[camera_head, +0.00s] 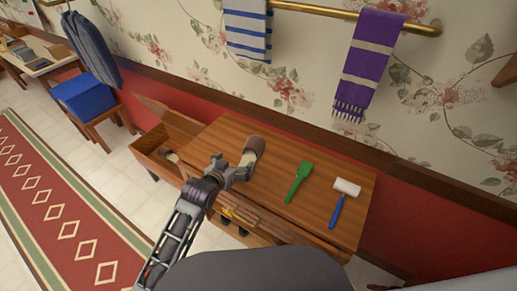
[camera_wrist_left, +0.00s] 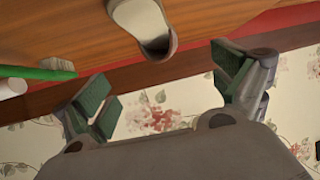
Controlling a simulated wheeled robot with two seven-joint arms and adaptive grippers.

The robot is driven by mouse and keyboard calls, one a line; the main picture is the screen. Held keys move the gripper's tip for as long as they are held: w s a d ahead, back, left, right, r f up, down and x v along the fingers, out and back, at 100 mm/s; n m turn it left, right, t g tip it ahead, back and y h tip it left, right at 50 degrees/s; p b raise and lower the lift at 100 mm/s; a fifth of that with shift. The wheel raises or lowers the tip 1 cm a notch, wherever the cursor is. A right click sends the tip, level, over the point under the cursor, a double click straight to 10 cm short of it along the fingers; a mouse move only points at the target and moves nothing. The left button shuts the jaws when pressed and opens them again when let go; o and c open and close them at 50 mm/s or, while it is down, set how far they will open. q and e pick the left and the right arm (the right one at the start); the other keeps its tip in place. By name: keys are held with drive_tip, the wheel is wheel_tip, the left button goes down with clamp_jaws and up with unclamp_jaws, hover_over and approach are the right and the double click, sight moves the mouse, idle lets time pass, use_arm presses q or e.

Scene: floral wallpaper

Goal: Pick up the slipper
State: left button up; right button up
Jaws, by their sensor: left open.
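The slipper (camera_head: 255,144) lies on the wooden table (camera_head: 222,136) near its back-left part, with a brown end towards the wall and a pale part nearer me. My left gripper (camera_head: 235,166) is above the table on the near side of the slipper, its fingers apart and empty. In the left wrist view, the slipper (camera_wrist_left: 141,20) shows at the top, beyond the gap between the open green-padded fingers (camera_wrist_left: 168,88). I cannot tell whether they touch it. The gripper partly covers the slipper's near end in the head view. My right gripper is not in view.
The wall with a purple towel (camera_head: 369,58) rises behind.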

sight(249, 152)
use_arm(q)
drive_tip(key=shift+w+d, duration=0.2)
drive_tip(key=shift+d, duration=0.1)
drive_tip(key=shift+x, duration=4.25)
drive_tip(key=shift+w, duration=0.1)
drive_tip(key=shift+x, duration=2.5)
drive_tip(key=shift+c, duration=0.2)
drive_tip(key=c, duration=1.2)
